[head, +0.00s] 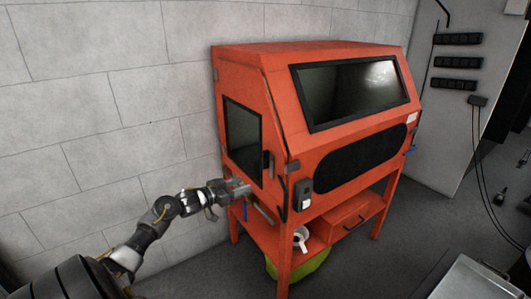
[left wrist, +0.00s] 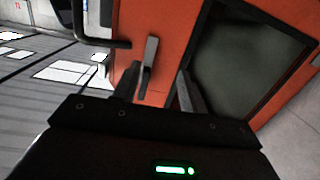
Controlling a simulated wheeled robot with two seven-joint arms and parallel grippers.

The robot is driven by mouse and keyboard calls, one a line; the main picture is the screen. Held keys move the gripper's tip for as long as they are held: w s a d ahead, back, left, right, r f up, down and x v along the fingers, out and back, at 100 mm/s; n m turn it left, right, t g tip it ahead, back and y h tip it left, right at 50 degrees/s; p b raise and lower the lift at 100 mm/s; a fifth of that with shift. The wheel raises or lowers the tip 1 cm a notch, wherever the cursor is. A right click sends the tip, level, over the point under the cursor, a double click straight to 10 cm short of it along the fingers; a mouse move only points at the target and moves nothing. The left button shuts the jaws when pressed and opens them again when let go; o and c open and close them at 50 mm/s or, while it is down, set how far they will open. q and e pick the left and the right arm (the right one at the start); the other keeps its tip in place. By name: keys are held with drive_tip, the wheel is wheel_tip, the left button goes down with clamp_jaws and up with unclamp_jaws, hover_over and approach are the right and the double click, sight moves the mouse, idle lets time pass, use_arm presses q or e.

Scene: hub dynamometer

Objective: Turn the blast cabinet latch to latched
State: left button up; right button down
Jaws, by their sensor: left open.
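The orange blast cabinet (head: 290,130) stands against the wall, its side door with a dark window (head: 242,138) facing my left arm. The latch seems to be the small dark handle (head: 268,164) beside that window. In the left wrist view, a grey latch lever (left wrist: 150,60) stands out from the orange frame, roughly upright in the picture. My left gripper (head: 242,189) is open near the lower part of the side door. In the left wrist view its fingers (left wrist: 158,90) spread on either side of the lever's lower end; I cannot tell whether they touch it. My right gripper is out of view.
A black bent bar (left wrist: 100,42) stands left of the lever in the left wrist view. A dark switch box (head: 304,194) is on the cabinet's front corner. Floor left of the cabinet is clear.

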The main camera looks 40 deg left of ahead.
use_arm(q)
drive_tip(key=m+h, duration=0.1)
approach(263, 157)
drive_tip(key=shift+t, duration=0.3)
drive_tip(key=p+x, duration=0.1)
drive_tip(key=x, duration=0.5)
drive_tip(key=p+x, duration=0.1)
drive_tip(key=x, duration=0.2)
drive_tip(key=shift+w+f+p, duration=0.3)
drive_tip(key=shift+w+f, duration=0.1)
drive_tip(key=shift+w+d+f, duration=0.1)
drive_tip(key=shift+w+d, duration=0.15)
drive_tip(key=shift+w, duration=0.35)
drive_tip(key=shift+c, duration=0.3)
